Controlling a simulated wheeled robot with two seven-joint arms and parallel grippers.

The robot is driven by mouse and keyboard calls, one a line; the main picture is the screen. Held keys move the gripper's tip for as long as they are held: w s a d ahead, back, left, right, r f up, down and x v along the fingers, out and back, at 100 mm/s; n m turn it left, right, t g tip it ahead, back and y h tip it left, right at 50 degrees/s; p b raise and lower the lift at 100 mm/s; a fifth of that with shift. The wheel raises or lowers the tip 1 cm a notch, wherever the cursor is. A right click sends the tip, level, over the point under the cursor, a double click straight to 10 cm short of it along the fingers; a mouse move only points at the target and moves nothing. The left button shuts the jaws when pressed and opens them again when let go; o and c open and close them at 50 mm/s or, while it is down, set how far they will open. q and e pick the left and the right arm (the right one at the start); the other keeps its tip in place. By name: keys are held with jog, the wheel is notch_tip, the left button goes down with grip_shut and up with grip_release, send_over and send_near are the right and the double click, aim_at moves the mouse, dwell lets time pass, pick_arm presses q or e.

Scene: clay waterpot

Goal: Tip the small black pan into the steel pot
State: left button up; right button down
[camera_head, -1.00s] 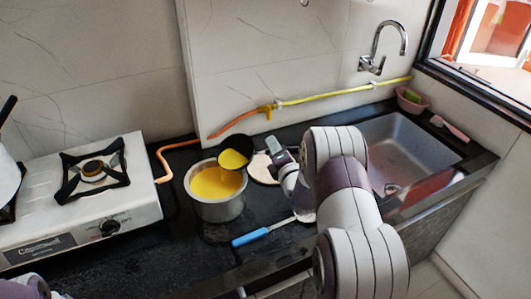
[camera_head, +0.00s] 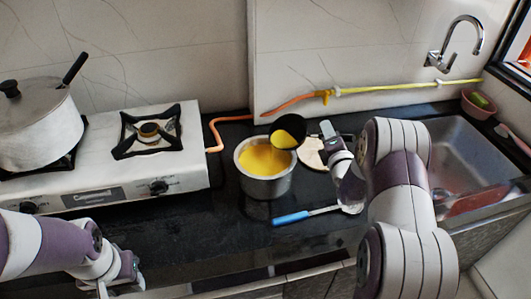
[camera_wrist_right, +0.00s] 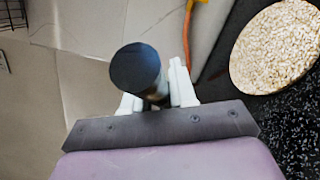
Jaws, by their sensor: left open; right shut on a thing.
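The steel pot (camera_head: 265,186) stands on the dark counter right of the stove, with yellow liquid (camera_head: 262,158) inside. The small black pan (camera_head: 303,125) is tilted over the pot's right rim, its mouth facing the pot. Yellow liquid shows in the pan's mouth; I cannot tell whether any is running out. My right gripper (camera_head: 328,142) is shut on the pan's handle. In the right wrist view the dark handle end (camera_wrist_right: 138,68) stands between the white fingers (camera_wrist_right: 156,97); the pan's bowl is hidden there. My left gripper (camera_head: 120,285) is open at the lower left, apart from everything.
A stove (camera_head: 100,180) with a bare burner and a lidded pot (camera_head: 38,115) is on the left. A round pale board (camera_head: 313,154) lies behind my right gripper. A blue-handled utensil (camera_head: 291,217) lies in front of the steel pot. A sink (camera_head: 462,160) is at right.

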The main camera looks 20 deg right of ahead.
jog(key=shift+s+a+r+n+t+b, duration=0.15)
jog(key=shift+a+r+n+t+b, duration=0.2)
jog(key=shift+r+n+b, duration=0.45)
jog(key=shift+f, duration=0.15)
jog(key=shift+b, duration=0.3)
dwell(0.7)
jog(key=shift+a+b, duration=0.2)
jog(key=shift+b, duration=0.2)
jog(key=shift+s+a+r+n+t+b, duration=0.1)
jog(key=shift+a+r+n+t+b, duration=0.2)
jog(key=shift+r+n+b, duration=0.15)
dwell(0.8)
